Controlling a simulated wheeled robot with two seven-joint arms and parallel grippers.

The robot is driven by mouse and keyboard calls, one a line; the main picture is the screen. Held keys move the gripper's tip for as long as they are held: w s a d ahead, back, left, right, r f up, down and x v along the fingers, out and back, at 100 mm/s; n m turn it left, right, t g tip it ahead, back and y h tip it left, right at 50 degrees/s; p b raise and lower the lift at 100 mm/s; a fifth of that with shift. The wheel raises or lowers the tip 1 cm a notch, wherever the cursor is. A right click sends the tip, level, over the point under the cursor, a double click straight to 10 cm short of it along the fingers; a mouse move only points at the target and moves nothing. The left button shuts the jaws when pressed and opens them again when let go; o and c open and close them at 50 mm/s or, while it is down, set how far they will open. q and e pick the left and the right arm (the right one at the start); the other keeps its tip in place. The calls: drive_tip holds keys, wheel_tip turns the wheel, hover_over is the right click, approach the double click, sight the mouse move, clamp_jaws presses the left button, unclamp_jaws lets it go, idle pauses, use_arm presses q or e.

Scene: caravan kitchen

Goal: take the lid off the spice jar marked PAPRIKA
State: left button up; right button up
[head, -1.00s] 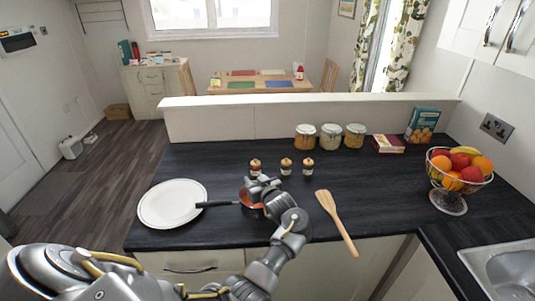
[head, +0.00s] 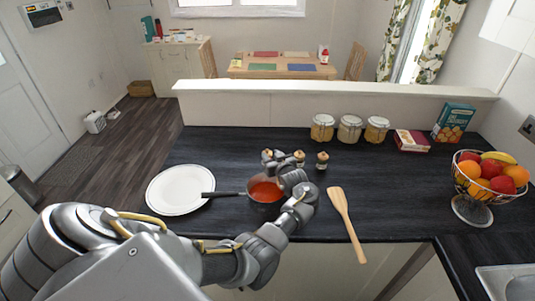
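Three small spice jars with wooden-looking lids stand in a row on the dark counter; their labels are too small to read. The right jar (head: 322,161) and the middle jar (head: 299,158) show behind my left arm. The left jar is mostly hidden by my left gripper (head: 273,157), which reaches over the pot from the front. Its fingers are at the left jar, but I cannot tell whether they touch it or how far they are apart. All lids that I can make out are on. My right gripper is out of view.
A pot with red sauce (head: 265,191) stands beneath my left wrist, its handle pointing left toward a white plate (head: 180,189). A wooden spatula (head: 346,222) lies on the right. Three glass canisters (head: 349,129) stand behind, and a fruit basket (head: 474,190) stands far right.

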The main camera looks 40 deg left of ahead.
sight(268, 150)
use_arm(q)
drive_tip(key=shift+w+a+r, duration=0.1)
drive_tip(key=shift+a, duration=0.25)
drive_tip(key=x, duration=0.4)
drive_tip(key=shift+w+a+f, duration=0.2)
drive_tip(key=shift+f, duration=0.05)
drive_tip(key=shift+r, duration=0.1)
clamp_jaws()
